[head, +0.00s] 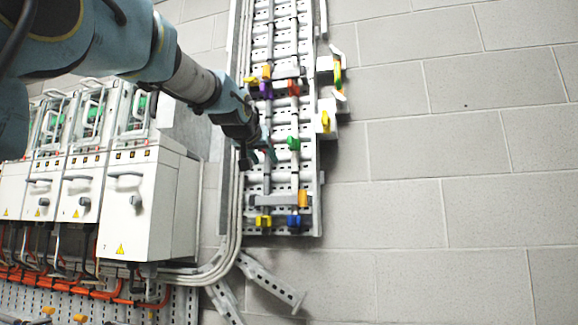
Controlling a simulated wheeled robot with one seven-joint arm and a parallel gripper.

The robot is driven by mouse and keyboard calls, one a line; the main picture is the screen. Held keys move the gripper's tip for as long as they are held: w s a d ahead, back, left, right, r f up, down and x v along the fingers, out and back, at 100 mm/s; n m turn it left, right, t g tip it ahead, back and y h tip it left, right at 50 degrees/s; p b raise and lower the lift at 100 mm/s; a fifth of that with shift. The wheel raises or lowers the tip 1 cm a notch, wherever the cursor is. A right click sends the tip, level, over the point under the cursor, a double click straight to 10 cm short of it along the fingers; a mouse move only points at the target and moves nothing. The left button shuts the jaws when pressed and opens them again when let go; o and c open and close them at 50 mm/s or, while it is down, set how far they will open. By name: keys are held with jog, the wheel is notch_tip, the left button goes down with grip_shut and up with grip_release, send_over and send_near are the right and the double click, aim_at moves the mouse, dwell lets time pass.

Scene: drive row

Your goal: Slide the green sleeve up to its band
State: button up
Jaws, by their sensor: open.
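The green sleeve (293,143) sits on the right-hand upright rod of a perforated metal rack on the wall. My gripper (268,153) is open, just left of the green sleeve and at about its height. The gripper appears empty; I cannot tell whether a fingertip touches the sleeve or rod. A red-orange piece (293,88) sits higher on the same rod. I cannot make out for certain which mark is the green sleeve's band.
A purple piece (265,90) and a yellow piece (250,80) sit above my gripper. A blue piece (294,221) and yellow piece (263,222) are below. White drive cabinets (130,205) stand left. Wall brackets with coloured handles (326,121) stick out right of the rack.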

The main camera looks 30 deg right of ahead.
jog(key=h, duration=0.2)
send_near(289, 138)
jog(key=shift+m+t, duration=0.4)
jog(key=p+x, duration=0.1)
jog(key=x, duration=0.4)
jog(key=p+x, duration=0.1)
jog(key=x, duration=0.4)
jog(key=shift+s+d+f, duration=0.1)
jog(key=shift+d+f, duration=0.1)
jog(key=shift+w+d+f+p, duration=0.1)
jog(key=shift+w+d+p, duration=0.3)
jog(key=shift+w, duration=0.1)
jog(key=shift+c, duration=0.2)
grip_shut()
